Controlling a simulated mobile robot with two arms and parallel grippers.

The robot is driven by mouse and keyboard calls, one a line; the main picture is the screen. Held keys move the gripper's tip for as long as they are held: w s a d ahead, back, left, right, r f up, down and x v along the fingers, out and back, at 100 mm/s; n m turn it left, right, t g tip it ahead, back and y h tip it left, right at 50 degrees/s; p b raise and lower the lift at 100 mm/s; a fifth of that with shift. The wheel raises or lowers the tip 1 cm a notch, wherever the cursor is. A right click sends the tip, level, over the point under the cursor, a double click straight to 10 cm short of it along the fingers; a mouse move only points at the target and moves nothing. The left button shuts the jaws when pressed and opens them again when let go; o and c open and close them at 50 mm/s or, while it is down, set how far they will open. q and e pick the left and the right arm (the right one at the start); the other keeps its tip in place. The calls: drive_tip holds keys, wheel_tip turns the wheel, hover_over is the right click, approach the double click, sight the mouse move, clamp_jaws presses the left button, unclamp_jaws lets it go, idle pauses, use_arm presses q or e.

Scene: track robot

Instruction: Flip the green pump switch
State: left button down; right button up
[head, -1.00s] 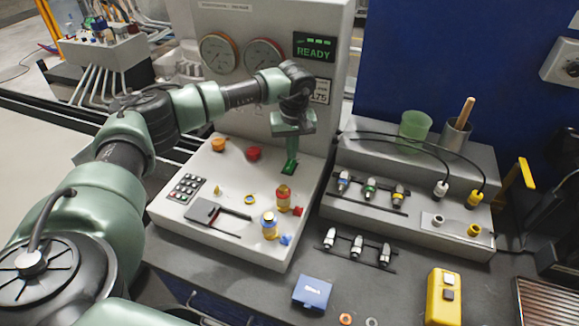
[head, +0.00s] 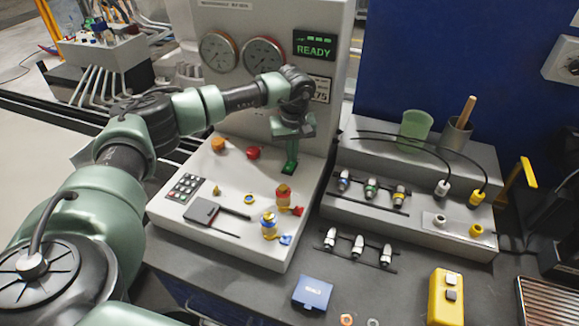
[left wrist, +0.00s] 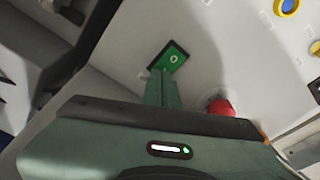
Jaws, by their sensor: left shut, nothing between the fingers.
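The green pump switch (left wrist: 178,53) is a green rocker in a dark frame on the light panel in the left wrist view, with a white ring mark on it. In the head view the switch (head: 288,170) sits on the sloped console, right of the red button. My left gripper (head: 290,165) is shut and empty, pointing down at the switch. In the left wrist view its fingertips (left wrist: 160,73) overlap the near edge of the switch. I cannot tell whether they touch it. My right gripper is not in view.
A red button (head: 253,153) and an orange knob (head: 218,145) are left of the switch. A lit READY display (head: 314,46) is on the upright panel behind. A stepped grey connector rack (head: 415,160) stands at the right.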

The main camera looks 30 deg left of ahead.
use_arm(q)
drive_tip(key=shift+f, duration=0.1)
drive_tip(key=shift+r+p, duration=2.3)
drive_tip(key=shift+r, duration=1.2)
